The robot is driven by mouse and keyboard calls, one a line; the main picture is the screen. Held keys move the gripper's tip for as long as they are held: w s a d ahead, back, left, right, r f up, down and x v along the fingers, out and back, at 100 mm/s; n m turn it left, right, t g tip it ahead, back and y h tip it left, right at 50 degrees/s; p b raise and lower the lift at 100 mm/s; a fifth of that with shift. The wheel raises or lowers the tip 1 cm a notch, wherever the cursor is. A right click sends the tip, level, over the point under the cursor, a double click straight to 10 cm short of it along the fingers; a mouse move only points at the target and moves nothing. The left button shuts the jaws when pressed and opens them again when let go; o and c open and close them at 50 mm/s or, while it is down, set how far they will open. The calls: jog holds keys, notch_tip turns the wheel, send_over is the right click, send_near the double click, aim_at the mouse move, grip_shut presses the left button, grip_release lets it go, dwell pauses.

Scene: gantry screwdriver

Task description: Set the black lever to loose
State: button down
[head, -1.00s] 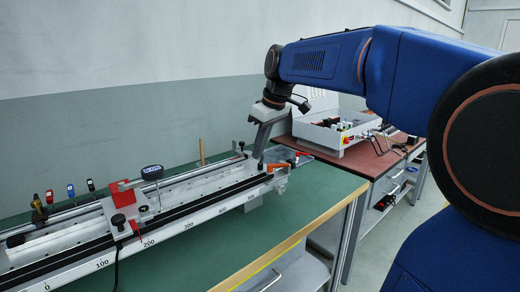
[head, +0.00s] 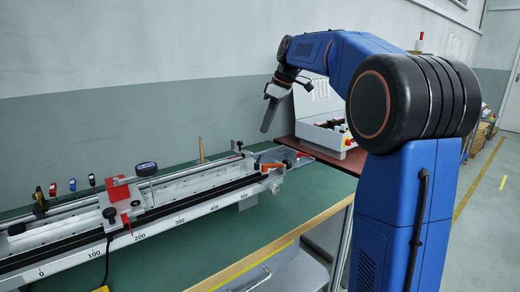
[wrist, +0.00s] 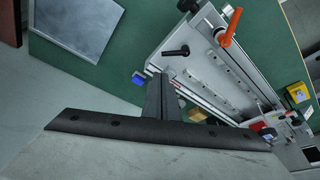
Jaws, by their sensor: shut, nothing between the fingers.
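In the wrist view, a black lever (wrist: 175,52) sits at the near end of the gantry rail, beside an orange lever (wrist: 232,27). It lies crosswise with its grip toward the left. In the head view I cannot clearly make out the black lever; the orange lever (head: 273,167) shows at the rail's right end. My gripper (head: 267,129) is shut and empty, pointing down above and behind that end, apart from the levers.
The gantry rail (head: 185,217) runs along the green table (head: 310,190). A red-orange lever (head: 304,154) is beyond its end. A control box (head: 325,138) stands on the reddish table behind. The green tabletop in front of the rail is largely clear.

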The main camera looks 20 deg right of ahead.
aim_at(258, 162)
jog(key=x, duration=1)
jog(key=shift+s+d+m, duration=0.2)
jog(key=shift+d+m, duration=0.1)
jog(key=shift+m, duration=0.5)
dwell(0.4)
jog(key=s+d+m+h, duration=0.1)
jog(key=s+m+h, duration=0.1)
jog(key=m, duration=0.4)
jog(key=s+d+m+t+h, duration=0.1)
jog(key=s+m+h, duration=0.1)
jog(key=s+m, duration=0.2)
jog(key=shift+d+m, duration=0.35)
jog(key=shift+m, duration=0.65)
jog(key=shift+s, duration=0.3)
jog(key=shift+a+r, duration=0.1)
